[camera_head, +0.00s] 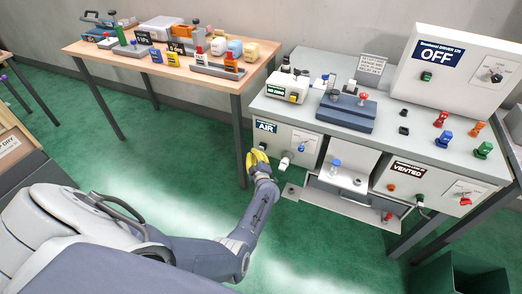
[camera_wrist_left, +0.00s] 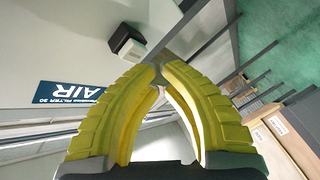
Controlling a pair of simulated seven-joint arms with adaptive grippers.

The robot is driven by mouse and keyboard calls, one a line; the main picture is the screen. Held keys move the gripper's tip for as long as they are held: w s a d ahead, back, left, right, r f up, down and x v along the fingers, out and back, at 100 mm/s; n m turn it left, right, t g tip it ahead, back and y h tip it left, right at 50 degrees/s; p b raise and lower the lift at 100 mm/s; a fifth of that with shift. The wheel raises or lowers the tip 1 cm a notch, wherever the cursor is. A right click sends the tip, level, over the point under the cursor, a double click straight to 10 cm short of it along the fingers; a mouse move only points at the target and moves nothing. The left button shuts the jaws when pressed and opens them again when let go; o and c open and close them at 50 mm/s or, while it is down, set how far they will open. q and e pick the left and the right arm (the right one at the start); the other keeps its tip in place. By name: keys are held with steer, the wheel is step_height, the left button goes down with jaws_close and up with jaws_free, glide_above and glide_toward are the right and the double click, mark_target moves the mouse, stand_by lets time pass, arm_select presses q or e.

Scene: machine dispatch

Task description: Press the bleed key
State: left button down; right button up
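The front panel marked AIR (camera_head: 265,126) is below the left part of the grey workbench, and its blue label (camera_wrist_left: 72,95) shows in the left wrist view. A small black key with a pale side (camera_wrist_left: 127,42) sticks out of that panel beside the label. I cannot read any marking on it, so I cannot tell if it is the bleed key. My left gripper (camera_head: 257,157) has yellow fingers and is just in front of the panel's lower left. My right gripper is not in view.
A pale knob (camera_head: 285,160) and a blue knob (camera_head: 301,147) are right of my gripper. The bench (camera_head: 392,136) holds a blue fixture (camera_head: 346,112) and a cabinet marked OFF (camera_head: 462,62). A VENTED panel (camera_head: 400,185) is at right. Green floor is open at left.

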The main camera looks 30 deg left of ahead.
arm_select(q)
steer(key=shift+w+a, duration=0.1)
steer(key=shift+w, duration=0.8)
stand_by(0.9)
steer(key=shift+s, duration=0.15)
stand_by(0.3)
steer(key=shift+s, duration=0.8)
steer(key=shift+s+d, duration=0.2)
steer(key=shift+s, duration=1.05)
steer(key=shift+s+d, duration=0.2)
steer(key=shift+s, duration=1.05)
